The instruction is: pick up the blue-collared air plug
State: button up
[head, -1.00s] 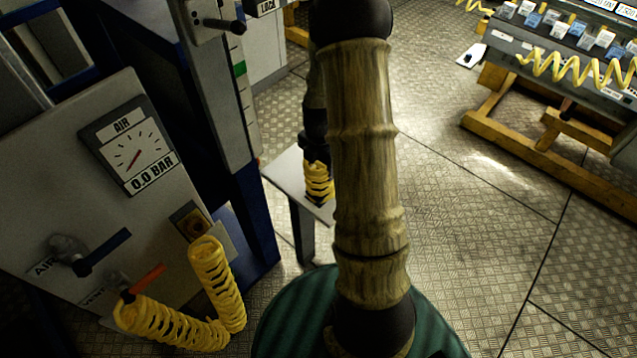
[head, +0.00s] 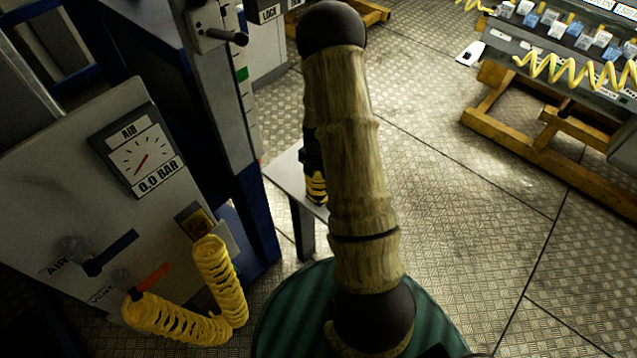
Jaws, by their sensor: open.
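I cannot make out the blue-collared air plug in the head view. My own bamboo-like arm with black joints stands across the middle of the picture and hides what is behind it. A black and yellow coiled piece (head: 316,187) shows in part just left of my arm, over the small grey table (head: 287,180). Dark parts show above it, and I cannot tell what they belong to. My gripper's fingers cannot be made out behind the arm.
A yellow-framed rack (head: 545,125) stands at right. The patterned floor (head: 460,220) between is clear.

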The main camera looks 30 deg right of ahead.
jog(key=c, duration=1.2)
jog(key=shift+r, duration=0.15)
notch_tip(320, 180, up, 10)
jog(key=b, duration=0.3)
jog(key=shift+f, duration=0.2)
